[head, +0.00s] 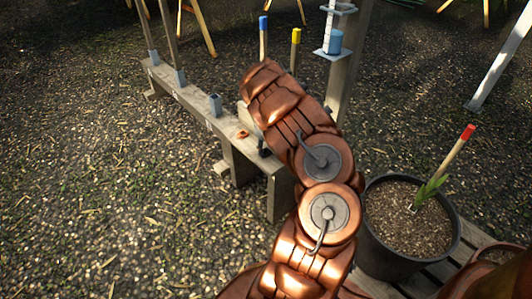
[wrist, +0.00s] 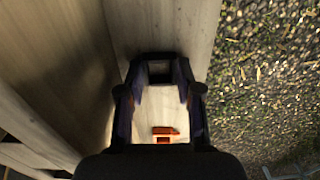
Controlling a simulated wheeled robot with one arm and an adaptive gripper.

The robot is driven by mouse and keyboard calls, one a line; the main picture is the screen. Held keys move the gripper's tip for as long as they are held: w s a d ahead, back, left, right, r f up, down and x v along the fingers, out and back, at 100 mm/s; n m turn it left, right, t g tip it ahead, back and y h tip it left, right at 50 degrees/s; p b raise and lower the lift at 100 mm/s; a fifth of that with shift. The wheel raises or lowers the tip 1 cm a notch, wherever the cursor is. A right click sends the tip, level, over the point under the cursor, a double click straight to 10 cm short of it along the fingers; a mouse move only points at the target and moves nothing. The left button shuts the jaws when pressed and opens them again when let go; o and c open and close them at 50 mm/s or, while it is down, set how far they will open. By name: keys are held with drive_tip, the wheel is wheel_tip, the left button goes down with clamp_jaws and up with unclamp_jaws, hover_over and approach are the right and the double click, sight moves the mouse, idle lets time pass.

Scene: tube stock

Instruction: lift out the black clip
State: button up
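My gripper (wrist: 160,88) shows in the wrist view as two dark fingers that stand apart over pale wood. A dark square shape with a grey middle (wrist: 160,70) lies between the fingertips. It may be the black clip, but I cannot tell for sure, nor whether the fingers touch it. In the head view my copper-coloured arm hides my gripper and most of the spot below it. A small orange-red piece (wrist: 165,133) lies on the wood, nearer the palm. An orange piece also shows on the beam in the head view (head: 242,134).
The wooden beam (head: 190,95) carries several grey sockets, one empty (head: 215,103). Blue-tipped (head: 263,38) and yellow-tipped (head: 295,50) stakes stand behind my arm. A black plant pot (head: 385,258) with a red-tipped stake (head: 456,153) stands at right. Gravel ground at left is open.

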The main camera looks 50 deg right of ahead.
drive_tip(key=shift+c, duration=0.4)
drive_tip(key=shift+r+p, duration=0.6)
drive_tip(key=shift+r, duration=1.05)
drive_tip(key=shift+s+a+r, duration=0.15)
drive_tip(key=shift+r, duration=0.15)
drive_tip(key=s+a+r+p, duration=0.2)
drive_tip(key=s+a, duration=0.8)
drive_tip(key=s, duration=0.1)
drive_tip(key=shift+s+a+r+p, duration=0.2)
drive_tip(key=shift+a+r+p, duration=0.05)
drive_tip(key=shift+r+p, duration=0.15)
